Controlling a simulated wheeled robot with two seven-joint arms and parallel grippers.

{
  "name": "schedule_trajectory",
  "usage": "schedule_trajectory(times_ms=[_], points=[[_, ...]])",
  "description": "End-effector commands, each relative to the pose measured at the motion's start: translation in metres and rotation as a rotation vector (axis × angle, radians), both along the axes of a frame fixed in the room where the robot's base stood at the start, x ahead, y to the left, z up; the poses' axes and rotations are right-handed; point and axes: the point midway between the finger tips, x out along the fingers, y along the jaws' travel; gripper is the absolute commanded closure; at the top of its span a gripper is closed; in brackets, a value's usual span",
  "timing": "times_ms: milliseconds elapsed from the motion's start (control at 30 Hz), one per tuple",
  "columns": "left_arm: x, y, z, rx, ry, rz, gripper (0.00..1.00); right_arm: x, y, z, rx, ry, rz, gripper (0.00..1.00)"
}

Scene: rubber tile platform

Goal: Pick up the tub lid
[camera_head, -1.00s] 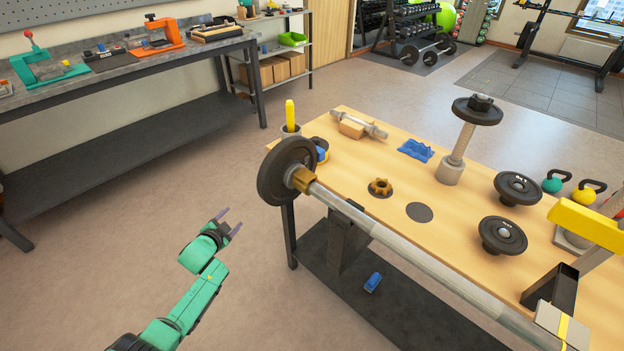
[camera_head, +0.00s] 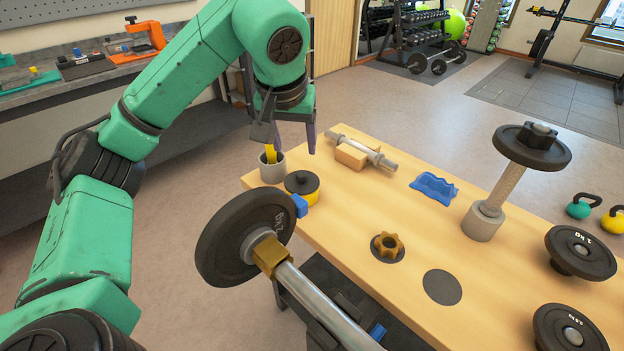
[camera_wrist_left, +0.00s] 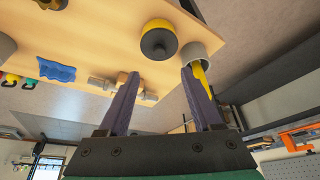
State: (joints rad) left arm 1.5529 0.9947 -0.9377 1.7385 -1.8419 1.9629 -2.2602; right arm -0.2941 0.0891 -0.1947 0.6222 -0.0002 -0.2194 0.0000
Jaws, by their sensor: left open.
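A small round tub (camera_head: 310,198) with yellow sides stands near the table's far left corner, and its dark lid (camera_head: 301,182) is on top. In the left wrist view the lid (camera_wrist_left: 155,45) faces the camera, with the yellow tub (camera_wrist_left: 158,25) behind it. My left gripper (camera_head: 290,146) is open and empty, above and a little beyond the tub, with its fingers apart and pointing down. In the left wrist view its fingertips (camera_wrist_left: 160,73) lie below the lid in the picture, clear of it. My right gripper is out of view.
A grey cup (camera_head: 272,173) holding a yellow object stands beside the tub, close under my left gripper. A blue part (camera_head: 299,206) touches or nearly touches the tub's front.

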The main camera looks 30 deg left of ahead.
Motion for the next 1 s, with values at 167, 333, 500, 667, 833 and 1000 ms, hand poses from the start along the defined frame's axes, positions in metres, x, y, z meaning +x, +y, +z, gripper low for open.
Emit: schedule_trajectory(times_ms=[167,333,500,667,833,1000], points=[[0.017,0.005,-0.047,-0.003,0.005,0.001,0.34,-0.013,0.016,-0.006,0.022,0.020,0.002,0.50],[0.027,0.008,-0.068,-0.006,0.001,0.001,0.34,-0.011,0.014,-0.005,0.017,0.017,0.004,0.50],[0.041,0.013,-0.095,-0.006,0.004,0.001,0.34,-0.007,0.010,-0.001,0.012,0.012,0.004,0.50],[0.048,0.015,-0.114,-0.008,0.001,-0.001,0.34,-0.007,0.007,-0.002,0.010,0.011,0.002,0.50],[0.048,0.014,-0.114,-0.008,0.000,-0.001,0.34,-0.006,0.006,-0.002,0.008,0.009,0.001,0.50],[0.048,0.014,-0.114,-0.008,0.000,-0.001,0.95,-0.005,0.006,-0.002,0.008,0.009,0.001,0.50]])
